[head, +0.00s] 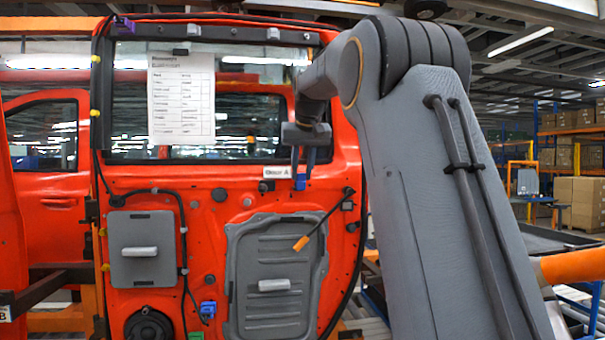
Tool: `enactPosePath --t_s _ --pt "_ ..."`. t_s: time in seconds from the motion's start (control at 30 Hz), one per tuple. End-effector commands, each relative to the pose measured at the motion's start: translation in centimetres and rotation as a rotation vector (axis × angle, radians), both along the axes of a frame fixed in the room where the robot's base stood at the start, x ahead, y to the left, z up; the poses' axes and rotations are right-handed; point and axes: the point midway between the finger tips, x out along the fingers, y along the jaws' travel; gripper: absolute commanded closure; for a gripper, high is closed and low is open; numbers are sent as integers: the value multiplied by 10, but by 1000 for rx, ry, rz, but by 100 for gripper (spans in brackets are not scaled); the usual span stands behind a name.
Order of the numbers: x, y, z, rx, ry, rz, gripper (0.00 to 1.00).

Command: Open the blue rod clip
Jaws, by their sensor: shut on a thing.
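My gripper (302,170) points down in front of the orange-red door (345,160), just below the window at its right side. Its two dark fingers are shut on a small blue piece, which I take as the blue rod clip (300,183). Only the clip's lower part shows below the fingertips; the rest is hidden by them. I cannot tell whether the clip is open or closed.
A black cable with an orange tip (302,243) hangs below the gripper. A grey panel with a handle (140,272) and a blue connector (208,309) are lower left. A purple clip (123,26) is at the top left. A paper sheet (181,100) hangs on the window.

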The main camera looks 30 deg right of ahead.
Motion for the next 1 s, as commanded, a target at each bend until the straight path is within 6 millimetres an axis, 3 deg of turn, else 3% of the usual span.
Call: enactPosePath --t_s 0.63,0.67,0.77,1.0 --pt "2 -1 2 10 37 0 99" --pt "2 -1 2 10 37 0 75" --pt "2 -1 2 10 37 0 58" --pt "1 0 2 11 37 0 58"
